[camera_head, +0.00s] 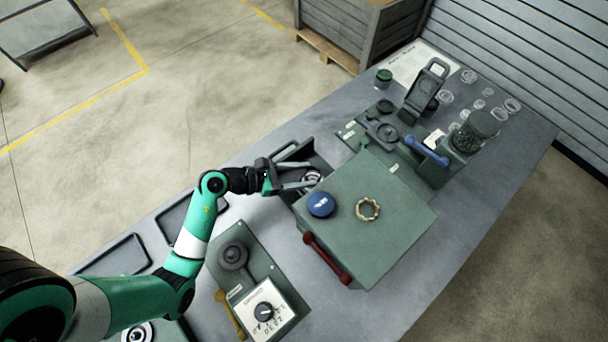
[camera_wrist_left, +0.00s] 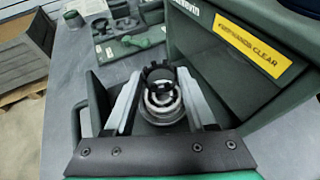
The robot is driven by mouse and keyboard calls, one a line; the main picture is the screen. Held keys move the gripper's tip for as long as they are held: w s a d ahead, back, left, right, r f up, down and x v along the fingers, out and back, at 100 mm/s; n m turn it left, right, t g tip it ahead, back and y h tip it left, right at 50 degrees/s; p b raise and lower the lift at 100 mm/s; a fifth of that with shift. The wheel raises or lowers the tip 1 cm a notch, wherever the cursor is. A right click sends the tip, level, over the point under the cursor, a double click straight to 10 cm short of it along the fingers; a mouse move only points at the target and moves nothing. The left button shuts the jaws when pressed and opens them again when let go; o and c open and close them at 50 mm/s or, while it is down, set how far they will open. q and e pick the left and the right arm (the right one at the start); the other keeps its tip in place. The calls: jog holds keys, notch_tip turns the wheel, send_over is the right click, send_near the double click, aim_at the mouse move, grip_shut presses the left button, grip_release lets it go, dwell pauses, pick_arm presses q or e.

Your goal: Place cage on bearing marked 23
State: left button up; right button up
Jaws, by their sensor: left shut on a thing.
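My left gripper (camera_head: 311,174) reaches into an open drawer-like bay (camera_wrist_left: 98,98) at the side of the green box (camera_head: 385,245). In the left wrist view its two grey fingers (camera_wrist_left: 159,76) close in on both sides of a black crown-shaped cage (camera_wrist_left: 158,70). The cage stands directly over a shiny ringed bearing (camera_wrist_left: 163,100); I cannot tell whether they touch. The bearing also shows between the fingers in the head view (camera_head: 312,177). No number is legible on it. Another ringed part (camera_head: 137,333) lies at the bottom left. My right gripper is not in view.
A blue knob (camera_head: 321,204) and a brass ring (camera_head: 368,209) sit on the green box, with a red handle (camera_head: 327,259) along its side. A dial panel (camera_head: 266,311) stands nearby. Fixtures and a jar (camera_head: 484,124) stand farther along the bench. Bare bench lies right of the box.

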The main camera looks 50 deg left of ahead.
pick_arm(q)
notch_tip(320, 180, down, 4)
jog(key=shift+r+b, duration=0.1)
jog(key=shift+b, duration=0.75)
jog(key=o, duration=1.3)
jog(key=shift+r, duration=0.1)
